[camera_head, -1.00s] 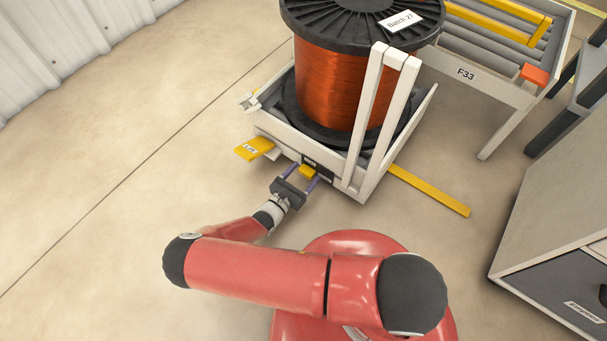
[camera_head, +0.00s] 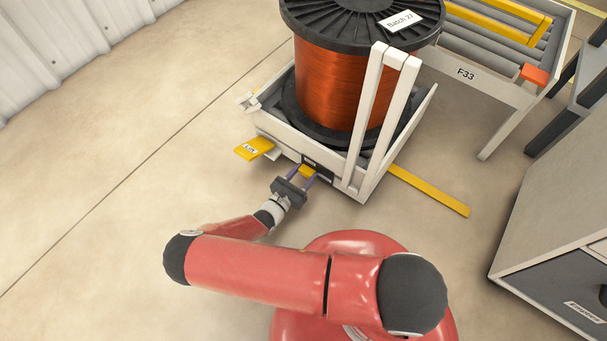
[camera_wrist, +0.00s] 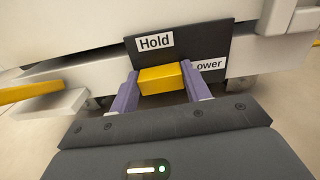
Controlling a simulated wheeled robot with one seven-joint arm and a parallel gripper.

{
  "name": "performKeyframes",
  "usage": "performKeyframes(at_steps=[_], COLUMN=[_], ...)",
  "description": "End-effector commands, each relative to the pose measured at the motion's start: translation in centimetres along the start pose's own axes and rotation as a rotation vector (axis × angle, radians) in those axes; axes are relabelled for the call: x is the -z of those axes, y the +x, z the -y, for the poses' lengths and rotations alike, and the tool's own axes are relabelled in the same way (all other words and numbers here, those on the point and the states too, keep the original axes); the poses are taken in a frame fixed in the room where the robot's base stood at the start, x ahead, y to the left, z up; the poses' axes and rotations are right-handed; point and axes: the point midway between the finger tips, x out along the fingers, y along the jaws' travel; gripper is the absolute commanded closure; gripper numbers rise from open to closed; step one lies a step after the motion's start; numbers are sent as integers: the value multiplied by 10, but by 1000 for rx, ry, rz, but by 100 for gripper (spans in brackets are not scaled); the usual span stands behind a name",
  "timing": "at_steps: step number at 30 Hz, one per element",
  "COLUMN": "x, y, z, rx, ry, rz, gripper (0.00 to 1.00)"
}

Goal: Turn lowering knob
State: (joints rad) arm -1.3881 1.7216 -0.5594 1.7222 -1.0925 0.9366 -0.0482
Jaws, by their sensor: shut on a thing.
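The lowering knob (camera_wrist: 161,79) is a yellow block on a black panel (camera_wrist: 185,45) of the cart. The panel carries a "Hold" label above the knob and a "Lower" label at its right, whose first letter is covered by a finger. My gripper (camera_wrist: 160,84) is shut on the knob, one purple finger on each side. In the wrist view the knob sits nearly level, its right end slightly higher. In the head view the knob (camera_head: 307,171) shows small between my fingertips (camera_head: 300,178), low on the cart's front.
The white cart (camera_head: 345,165) carries a large copper wire spool (camera_head: 340,85) marked "Batch 27". A yellow pedal-like plate (camera_head: 254,148) sticks out left of the knob. A roller conveyor (camera_head: 480,62) and a grey cabinet (camera_head: 560,210) stand right. Floor at left is clear.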

Motion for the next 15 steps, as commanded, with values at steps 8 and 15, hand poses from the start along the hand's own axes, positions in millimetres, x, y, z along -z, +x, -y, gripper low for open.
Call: performKeyframes(at_steps=[8, 15], x=[0, 1], y=[0, 0], z=[-1, -3], rx=[2, 1], ry=[-182, -407], rz=[-1, -2], gripper=[76, 76])
